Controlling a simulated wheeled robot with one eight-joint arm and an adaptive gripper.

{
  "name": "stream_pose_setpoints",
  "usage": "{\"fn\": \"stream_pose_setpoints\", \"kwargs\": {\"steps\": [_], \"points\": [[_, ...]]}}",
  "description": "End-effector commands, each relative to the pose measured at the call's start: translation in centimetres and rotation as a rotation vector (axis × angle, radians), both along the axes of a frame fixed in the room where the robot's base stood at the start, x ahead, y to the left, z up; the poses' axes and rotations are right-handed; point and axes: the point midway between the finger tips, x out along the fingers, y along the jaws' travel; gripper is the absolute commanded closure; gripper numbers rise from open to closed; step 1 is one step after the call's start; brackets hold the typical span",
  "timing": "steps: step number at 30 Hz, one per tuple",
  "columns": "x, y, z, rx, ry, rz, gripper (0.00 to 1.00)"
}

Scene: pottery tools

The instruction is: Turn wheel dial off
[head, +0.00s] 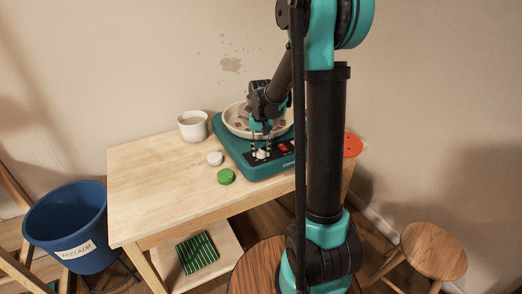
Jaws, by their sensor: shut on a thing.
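The pottery wheel (232,153) is a teal unit on the wooden table, with a pale round pan (230,119) on top. Its front has a dark panel with a small white dial (261,154) and a red switch (283,147). My gripper (261,150) points down at the dial from above, with its fingers on either side of it, and is shut on it. The dial's pointer marking is too small to read. My arm hides the right part of the wheel.
A white cup (193,126) stands at the table's back, left of the wheel. A white lump (215,158) and a green round piece (226,176) lie near the wheel's left front. The table's left side (150,190) is clear. A blue bucket (68,225) and a stool (433,250) flank the table.

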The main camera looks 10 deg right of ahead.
Motion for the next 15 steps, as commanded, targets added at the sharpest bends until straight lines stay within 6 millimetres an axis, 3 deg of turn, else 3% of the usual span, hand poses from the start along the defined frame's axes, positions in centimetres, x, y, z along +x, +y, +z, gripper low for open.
{"fn": "stream_pose_setpoints", "kwargs": {"steps": [15], "points": [[0.03, 0.0, 0.01, 0.0, 0.0, 0.091, 0.94]]}}
